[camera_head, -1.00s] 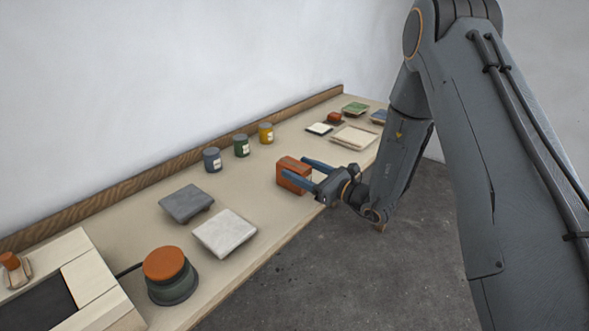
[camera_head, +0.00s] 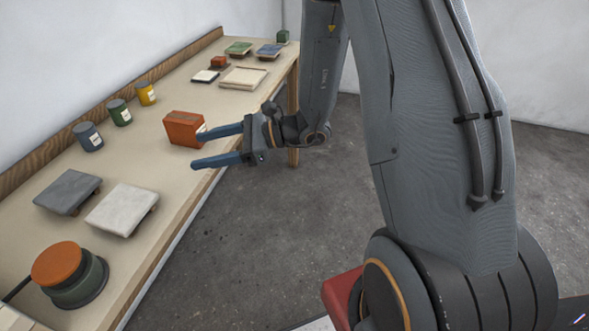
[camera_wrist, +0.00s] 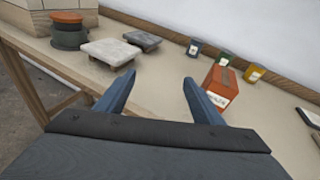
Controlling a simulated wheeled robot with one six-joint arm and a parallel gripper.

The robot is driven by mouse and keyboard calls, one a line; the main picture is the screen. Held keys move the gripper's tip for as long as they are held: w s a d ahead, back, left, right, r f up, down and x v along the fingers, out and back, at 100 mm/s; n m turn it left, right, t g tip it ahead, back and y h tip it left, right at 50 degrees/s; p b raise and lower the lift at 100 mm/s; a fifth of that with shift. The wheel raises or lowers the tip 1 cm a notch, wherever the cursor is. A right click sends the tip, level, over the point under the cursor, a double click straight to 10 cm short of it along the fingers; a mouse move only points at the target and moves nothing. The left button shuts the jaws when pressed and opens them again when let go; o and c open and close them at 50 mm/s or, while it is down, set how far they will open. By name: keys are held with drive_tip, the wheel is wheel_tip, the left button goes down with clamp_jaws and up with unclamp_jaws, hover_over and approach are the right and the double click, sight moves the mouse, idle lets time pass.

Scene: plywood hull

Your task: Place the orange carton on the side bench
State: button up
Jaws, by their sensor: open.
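The orange carton (camera_head: 183,128) stands on the wooden bench (camera_head: 149,185) near its front edge, with a white label on one side. It also shows in the wrist view (camera_wrist: 220,90), just beyond and right of the right fingertip. My gripper (camera_head: 218,146) is open with blue fingers, empty, at the bench's front edge. In the head view it is right of the carton, and one finger overlaps the carton's edge; I cannot tell whether they touch. In the wrist view my gripper (camera_wrist: 158,86) has no object between its fingers.
Blue, green and yellow tins (camera_head: 119,112) stand behind the carton. Grey (camera_head: 68,190) and white (camera_head: 122,208) slabs and an orange-topped round device (camera_head: 60,266) are nearer. A cream tray (camera_head: 243,77) and small items lie at the far end. The floor (camera_head: 235,235) beside the bench is clear.

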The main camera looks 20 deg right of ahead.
drive_tip(key=s+d+f+n+g+h, duration=0.1)
drive_tip(key=s+d+n+g+h, duration=0.15)
drive_tip(key=s+n+g, duration=0.4)
drive_tip(key=s+d+f+n+g+h, duration=0.1)
drive_tip(key=s+n+h, duration=0.3)
drive_tip(key=s, duration=0.6)
drive_tip(key=d+r+n+t+h, duration=0.1)
drive_tip(key=d+n+t+h, duration=0.2)
drive_tip(key=d+n+h, duration=0.5)
drive_tip(key=d+n, duration=0.2)
drive_tip(key=d, duration=0.4)
drive_tip(key=shift+w+r+t, duration=0.15)
drive_tip(key=shift+r+t, duration=0.1)
drive_tip(key=shift+t, duration=0.1)
